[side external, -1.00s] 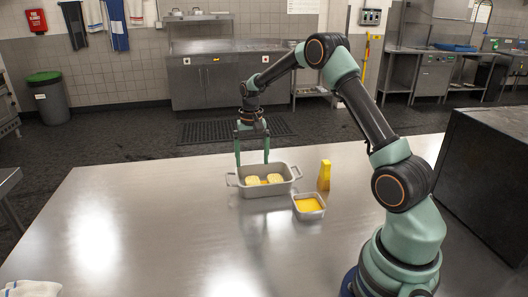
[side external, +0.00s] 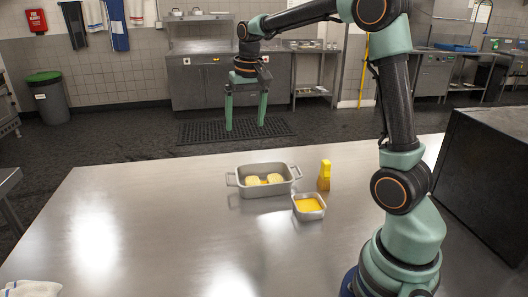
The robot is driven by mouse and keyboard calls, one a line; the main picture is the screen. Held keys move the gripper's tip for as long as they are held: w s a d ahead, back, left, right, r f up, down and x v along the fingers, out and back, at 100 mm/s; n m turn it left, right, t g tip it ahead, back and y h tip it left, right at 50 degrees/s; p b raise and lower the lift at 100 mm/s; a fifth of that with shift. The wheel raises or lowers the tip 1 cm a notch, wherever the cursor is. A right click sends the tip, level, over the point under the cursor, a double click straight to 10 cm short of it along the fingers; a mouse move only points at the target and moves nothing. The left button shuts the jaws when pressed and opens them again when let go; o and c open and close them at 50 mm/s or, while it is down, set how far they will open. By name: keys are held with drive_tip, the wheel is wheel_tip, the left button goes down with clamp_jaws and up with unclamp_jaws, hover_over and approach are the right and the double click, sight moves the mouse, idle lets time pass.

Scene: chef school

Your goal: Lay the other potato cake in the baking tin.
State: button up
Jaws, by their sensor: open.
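The grey baking tin (side external: 264,190) with two side handles stands on the steel table. Two pale yellow potato cakes lie in it side by side, a left one (side external: 252,180) and a right one (side external: 275,178). Some yellow shows low between them; I cannot tell what it is. The tin's front wall hides the cakes' lower parts. My gripper (side external: 245,127) is open and empty, fingers pointing down, raised well above and behind the tin. It touches nothing.
A small square metal container (side external: 309,214) with yellow contents stands right of the tin, with a yellow bottle (side external: 324,175) behind it. A dark box (side external: 490,185) stands at the right. A white cloth (side external: 32,288) lies front left. The table's left and middle are clear.

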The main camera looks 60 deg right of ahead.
drive_tip(key=s+a+n+t, duration=0.4)
drive_tip(key=s+a+n, duration=0.2)
drive_tip(key=s+a, duration=0.7)
drive_tip(key=shift+s, duration=0.85)
drive_tip(key=shift+r, duration=0.1)
